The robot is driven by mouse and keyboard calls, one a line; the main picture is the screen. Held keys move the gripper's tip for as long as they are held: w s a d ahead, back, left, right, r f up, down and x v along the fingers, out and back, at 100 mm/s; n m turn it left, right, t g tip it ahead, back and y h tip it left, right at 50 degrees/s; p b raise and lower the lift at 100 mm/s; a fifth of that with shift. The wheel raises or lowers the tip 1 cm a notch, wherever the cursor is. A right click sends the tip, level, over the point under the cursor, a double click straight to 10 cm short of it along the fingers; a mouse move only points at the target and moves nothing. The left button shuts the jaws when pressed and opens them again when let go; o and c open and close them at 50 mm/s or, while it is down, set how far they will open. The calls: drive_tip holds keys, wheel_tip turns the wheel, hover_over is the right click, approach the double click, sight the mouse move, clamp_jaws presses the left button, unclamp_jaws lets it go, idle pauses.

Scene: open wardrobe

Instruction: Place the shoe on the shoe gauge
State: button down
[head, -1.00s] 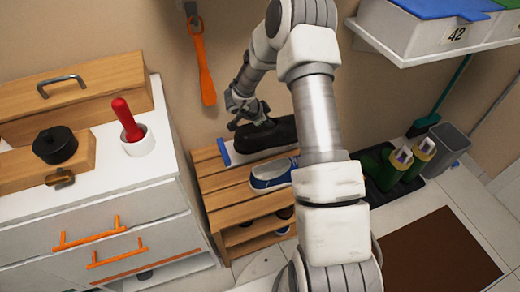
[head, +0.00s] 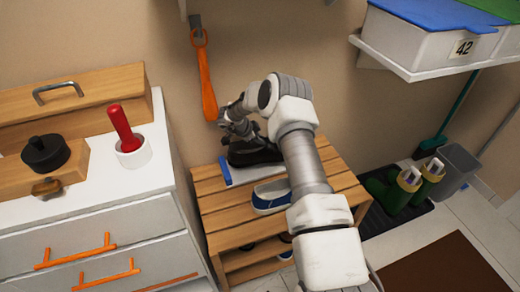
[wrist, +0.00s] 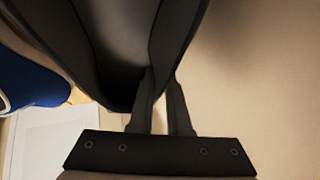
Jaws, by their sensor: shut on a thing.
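The black shoe (head: 252,156) is over the shoe gauge (head: 243,175), a white plate with a blue end piece, on top of the wooden rack. Whether the shoe rests on the plate or hangs just above it, I cannot tell. My gripper (head: 243,136) is at the shoe's upper edge, its fingertips partly hidden by my arm. In the wrist view my gripper (wrist: 160,82) is shut on the rim of the shoe (wrist: 118,35), whose opening faces the camera. Part of the gauge (wrist: 48,140) shows below left.
A blue and white shoe (head: 270,196) lies on the rack (head: 232,222), right in front of the gauge. The wall is close behind. An orange shoehorn (head: 206,85) hangs above left. A white drawer unit (head: 80,225) stands left; green boots (head: 405,185) stand right.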

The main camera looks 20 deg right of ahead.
sight(260, 146)
drive_tip(key=shift+w+f, duration=0.1)
drive_tip(key=shift+w, duration=0.1)
drive_tip(key=shift+f+b, duration=0.95)
drive_tip(key=shift+f, duration=1.05)
drive_tip(key=c, duration=0.9)
unclamp_jaws()
drive_tip(key=p+v, duration=0.4)
drive_tip(key=v, duration=0.8)
drive_tip(key=shift+s+a, duration=0.1)
drive_tip(key=shift+s, duration=0.05)
